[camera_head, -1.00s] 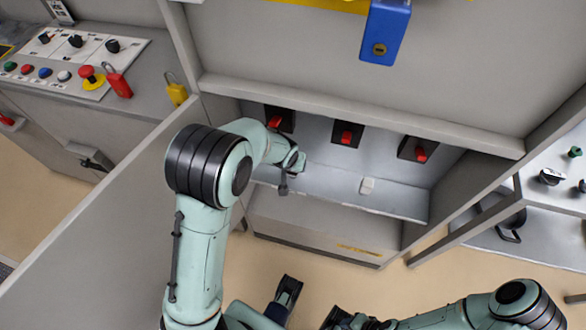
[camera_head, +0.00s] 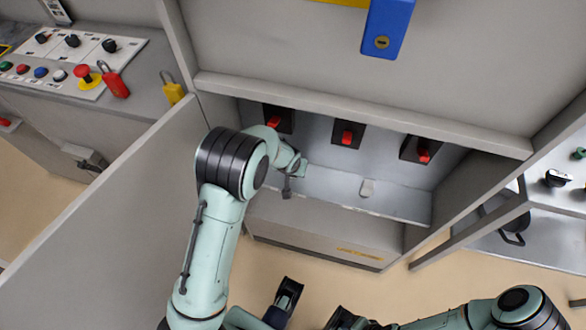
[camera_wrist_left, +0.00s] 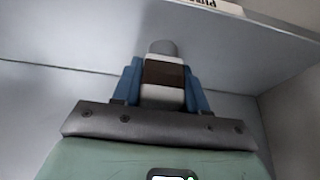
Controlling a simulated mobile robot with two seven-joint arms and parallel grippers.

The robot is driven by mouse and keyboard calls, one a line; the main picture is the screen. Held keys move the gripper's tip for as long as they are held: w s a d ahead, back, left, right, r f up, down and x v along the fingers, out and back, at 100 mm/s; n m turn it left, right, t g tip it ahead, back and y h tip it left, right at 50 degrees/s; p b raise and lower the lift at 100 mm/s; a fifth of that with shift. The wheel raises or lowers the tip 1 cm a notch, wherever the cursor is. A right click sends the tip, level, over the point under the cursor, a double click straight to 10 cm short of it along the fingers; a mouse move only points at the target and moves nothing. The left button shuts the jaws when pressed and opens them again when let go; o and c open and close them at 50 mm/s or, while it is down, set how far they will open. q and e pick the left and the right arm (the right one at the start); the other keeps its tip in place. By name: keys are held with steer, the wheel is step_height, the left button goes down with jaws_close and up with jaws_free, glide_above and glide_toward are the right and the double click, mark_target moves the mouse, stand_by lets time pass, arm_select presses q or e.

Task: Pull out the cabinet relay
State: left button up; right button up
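My left arm reaches into the open cabinet in the head view, and its gripper end (camera_head: 288,187) is small and mostly hidden by the arm there. In the left wrist view the two blue fingers (camera_wrist_left: 162,85) lie close against both sides of a small block with white and brown bands and a grey rounded end, which appears to be the relay (camera_wrist_left: 164,78). No clear gap shows between fingers and block.
Red switches (camera_head: 347,137) line the back wall. The cabinet's side walls and upper edge surround my left arm. A control panel (camera_head: 70,60) stands at left.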

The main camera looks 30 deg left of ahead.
arm_select(q)
steer(key=o, duration=0.4)
steer(key=shift+c, duration=1.3)
steer(key=shift+r+p, duration=0.3)
steer(key=shift+r, duration=0.15)
steer(key=shift+r+p, duration=1.65)
steer(key=shift+r, duration=0.5)
